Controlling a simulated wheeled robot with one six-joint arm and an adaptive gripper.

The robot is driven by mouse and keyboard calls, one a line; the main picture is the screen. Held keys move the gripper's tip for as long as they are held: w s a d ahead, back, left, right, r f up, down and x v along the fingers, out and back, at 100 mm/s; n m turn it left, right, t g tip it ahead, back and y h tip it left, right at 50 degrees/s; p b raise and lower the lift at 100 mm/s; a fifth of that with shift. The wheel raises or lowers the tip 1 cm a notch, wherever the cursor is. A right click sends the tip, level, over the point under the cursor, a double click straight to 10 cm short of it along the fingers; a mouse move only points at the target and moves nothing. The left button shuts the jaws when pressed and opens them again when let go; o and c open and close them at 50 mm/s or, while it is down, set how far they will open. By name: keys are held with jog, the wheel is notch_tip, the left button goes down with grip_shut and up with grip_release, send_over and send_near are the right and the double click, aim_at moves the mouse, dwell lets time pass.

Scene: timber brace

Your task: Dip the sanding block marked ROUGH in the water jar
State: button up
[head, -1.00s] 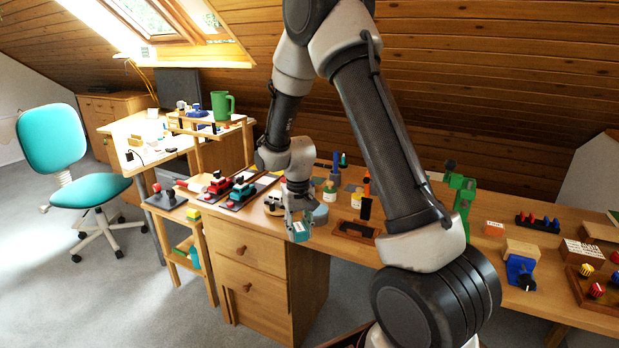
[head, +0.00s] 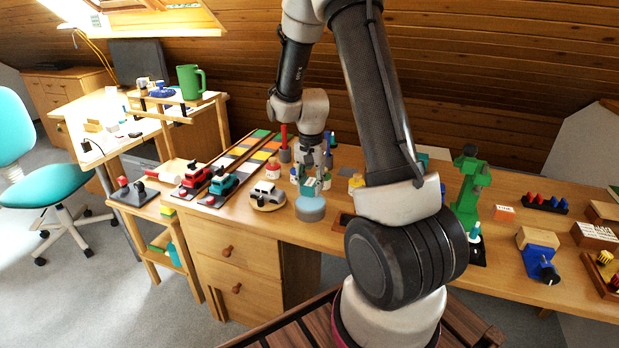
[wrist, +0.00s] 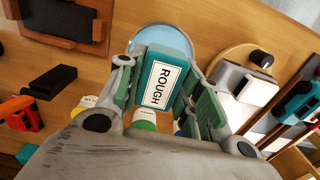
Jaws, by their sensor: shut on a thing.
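My gripper (head: 311,180) is shut on a teal sanding block (head: 309,188) with a white label. In the wrist view the label on the block (wrist: 157,85) reads ROUGH, and the green finger pads of my gripper (wrist: 165,90) press on its two sides. The round blue water jar (head: 310,209) stands on the bench near the front edge, right below the block in the head view. In the wrist view the jar (wrist: 165,38) shows as a pale blue disc partly hidden behind the block. I cannot tell whether the block touches the water.
A green stand (head: 468,190) is farther right.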

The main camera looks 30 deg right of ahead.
aim_at(310, 205)
jog(key=shift+f, duration=2.25)
jog(key=o, duration=1)
jog(key=shift+r, duration=0.15)
jog(key=shift+r, duration=3.35)
